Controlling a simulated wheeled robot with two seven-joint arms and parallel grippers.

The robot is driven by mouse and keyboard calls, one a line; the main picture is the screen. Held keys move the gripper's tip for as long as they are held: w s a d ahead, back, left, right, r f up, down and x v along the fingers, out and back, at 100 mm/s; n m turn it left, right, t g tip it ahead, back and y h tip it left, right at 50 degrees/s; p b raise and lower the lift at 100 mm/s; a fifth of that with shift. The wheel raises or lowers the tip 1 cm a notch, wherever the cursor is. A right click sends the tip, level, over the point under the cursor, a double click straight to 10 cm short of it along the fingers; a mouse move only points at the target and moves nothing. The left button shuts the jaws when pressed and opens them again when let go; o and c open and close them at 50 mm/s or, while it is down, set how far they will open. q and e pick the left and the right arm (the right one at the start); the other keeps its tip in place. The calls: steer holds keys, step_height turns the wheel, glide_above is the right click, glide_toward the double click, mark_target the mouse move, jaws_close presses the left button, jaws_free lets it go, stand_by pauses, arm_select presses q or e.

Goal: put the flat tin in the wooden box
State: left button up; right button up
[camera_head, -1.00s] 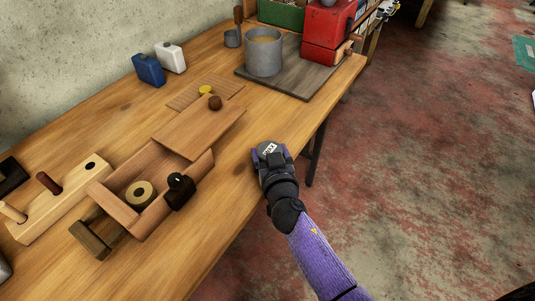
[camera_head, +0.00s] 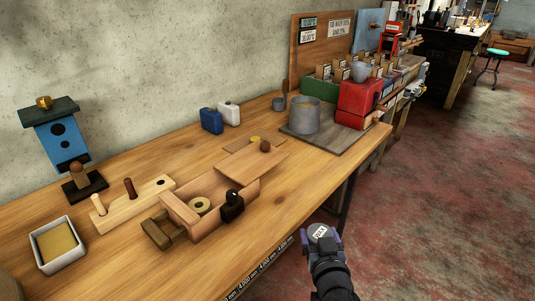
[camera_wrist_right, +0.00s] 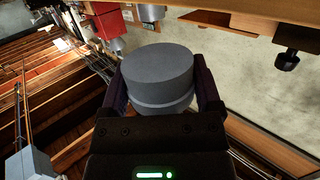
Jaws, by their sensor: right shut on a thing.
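The flat tin (camera_wrist_right: 158,78) is a round grey tin. My right gripper (camera_head: 321,238) is shut on it, with a finger on either side. In the head view the tin (camera_head: 319,232) shows a pale label and is held just off the table's front edge, to the right of the wooden box. The wooden box (camera_head: 182,212) stands on the table, open at the top on its left part. My left gripper is out of view.
A black knobbed object (camera_head: 232,207) is at the box's front side. A peg block (camera_head: 133,206) and a white tray (camera_head: 58,247) are to the left. A grey pot (camera_head: 304,117) and a red machine (camera_head: 357,106) stand at the back right. The table front right of the box is bare.

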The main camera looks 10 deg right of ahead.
steer(key=s+a+r+n+y+p, duration=0.1)
steer(key=s+a+r+y+p, duration=0.2)
steer(key=s+r, duration=1.15)
steer(key=w+d+f+h+b, duration=0.1)
steer(key=w+f, duration=0.4)
steer(key=w+d+f+b, duration=0.1)
steer(key=w+f, duration=0.4)
steer(key=w+d+f+m+h+b, duration=0.1)
steer(key=w+f, duration=0.4)
steer(key=shift+h+b, duration=0.3)
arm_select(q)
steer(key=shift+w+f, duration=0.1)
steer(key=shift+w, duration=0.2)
arm_select(e)
steer(key=shift+w, duration=0.15)
